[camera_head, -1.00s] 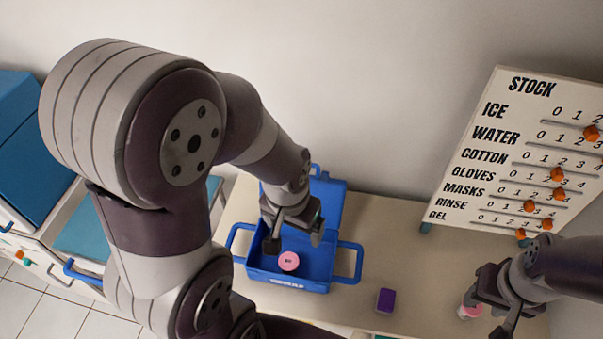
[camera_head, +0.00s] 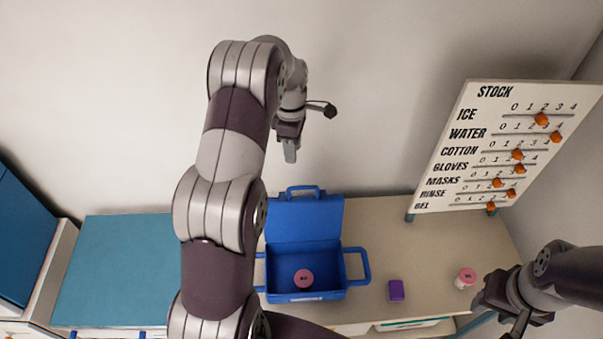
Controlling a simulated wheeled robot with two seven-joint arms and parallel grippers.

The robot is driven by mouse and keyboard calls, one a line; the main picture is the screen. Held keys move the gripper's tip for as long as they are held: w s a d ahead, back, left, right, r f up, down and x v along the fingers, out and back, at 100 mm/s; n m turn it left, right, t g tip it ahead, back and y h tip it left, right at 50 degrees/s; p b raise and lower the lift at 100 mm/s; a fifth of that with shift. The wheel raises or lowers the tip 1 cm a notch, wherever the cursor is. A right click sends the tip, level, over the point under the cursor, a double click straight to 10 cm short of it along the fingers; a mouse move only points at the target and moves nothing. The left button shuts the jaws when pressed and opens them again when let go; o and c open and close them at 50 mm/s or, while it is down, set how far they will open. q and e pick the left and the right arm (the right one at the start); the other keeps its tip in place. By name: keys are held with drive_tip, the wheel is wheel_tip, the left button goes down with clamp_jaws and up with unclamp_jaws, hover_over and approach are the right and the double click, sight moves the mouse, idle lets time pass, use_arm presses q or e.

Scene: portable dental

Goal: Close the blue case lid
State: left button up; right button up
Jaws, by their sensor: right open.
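The blue case (camera_head: 328,283) stands on the table with its lid (camera_head: 305,221) open, raised at the back with a handle on top. A round pink-topped item (camera_head: 303,279) is inside the case. My left gripper (camera_head: 310,130) is open and empty, high above and behind the lid, apart from it. My left arm covers the case's left edge and part of its left handle.
A purple block (camera_head: 396,290) and a pink-capped jar (camera_head: 465,278) stand right of the case on the beige table (camera_head: 400,235). The stock board (camera_head: 500,145) with orange sliders stands at the back right. A teal-topped cabinet (camera_head: 115,270) is at the left.

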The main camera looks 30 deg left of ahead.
use_arm(q)
drive_tip(key=n, duration=0.2)
use_arm(e)
wheel_tip(320, 180, down, 6)
drive_tip(key=w+d+b, duration=0.1)
drive_tip(key=d+b, duration=0.2)
drive_tip(key=b, duration=0.3)
use_arm(q)
drive_tip(key=n+p, duration=0.1)
drive_tip(key=p, duration=0.3)
hover_over(300, 187)
drive_tip(key=f, duration=0.8)
drive_tip(key=shift+w+a, duration=0.15)
drive_tip(key=shift+a, duration=0.15)
drive_tip(key=f, duration=0.2)
drive_tip(key=f+p, duration=0.1)
drive_tip(key=shift+d+f, duration=0.25)
drive_tip(key=shift+w+d+f+g, duration=0.1)
drive_tip(key=shift+d+f+g, duration=0.1)
drive_tip(key=shift+f+g, duration=0.1)
drive_tip(key=shift+a, duration=0.2)
drive_tip(key=shift+c, duration=1)
drive_tip(key=shift+a, duration=0.1)
clamp_jaws()
use_arm(e)
drive_tip(key=r, duration=0.2)
drive_tip(key=a+r, duration=0.1)
drive_tip(key=r, duration=0.1)
drive_tip(key=shift+s+a+r, duration=0.15)
